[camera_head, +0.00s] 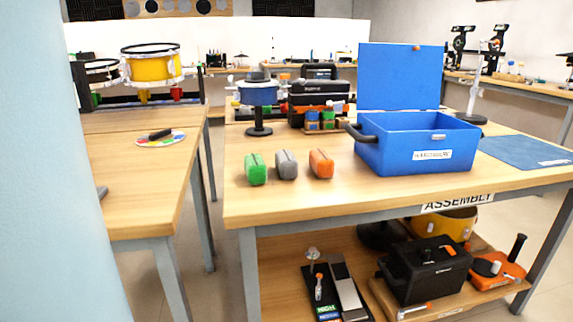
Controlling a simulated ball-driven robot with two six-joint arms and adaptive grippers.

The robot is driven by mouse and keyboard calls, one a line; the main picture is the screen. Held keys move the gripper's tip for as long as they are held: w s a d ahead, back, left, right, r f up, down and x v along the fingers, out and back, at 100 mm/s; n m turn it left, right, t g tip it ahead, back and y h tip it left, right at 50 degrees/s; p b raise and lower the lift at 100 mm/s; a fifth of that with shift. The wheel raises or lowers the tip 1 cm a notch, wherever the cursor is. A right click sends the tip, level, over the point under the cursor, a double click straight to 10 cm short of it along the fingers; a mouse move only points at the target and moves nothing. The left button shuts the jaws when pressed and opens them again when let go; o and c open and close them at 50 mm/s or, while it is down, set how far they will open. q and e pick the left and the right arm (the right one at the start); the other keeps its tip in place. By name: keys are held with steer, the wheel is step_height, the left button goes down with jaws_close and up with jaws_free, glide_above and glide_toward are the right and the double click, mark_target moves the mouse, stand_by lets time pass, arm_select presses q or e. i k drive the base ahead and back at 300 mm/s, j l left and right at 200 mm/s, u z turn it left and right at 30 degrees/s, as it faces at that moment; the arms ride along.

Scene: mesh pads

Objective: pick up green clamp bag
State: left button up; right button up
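A small green bag (256,170) stands on the wooden assembly table (330,197), near its front left corner. A grey bag (287,164) of the same shape stands just right of it, and an orange bag (321,163) stands right of that. The three are in a row, apart from each other. Neither of my grippers shows in this view.
An open blue box (415,150) with its lid raised stands right of the bags. A second table (150,185) is at left, past a pale blue upright surface (45,180). Table space before the bags is clear.

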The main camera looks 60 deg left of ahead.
mark_target(255, 170)
steer(key=u, duration=1.85)
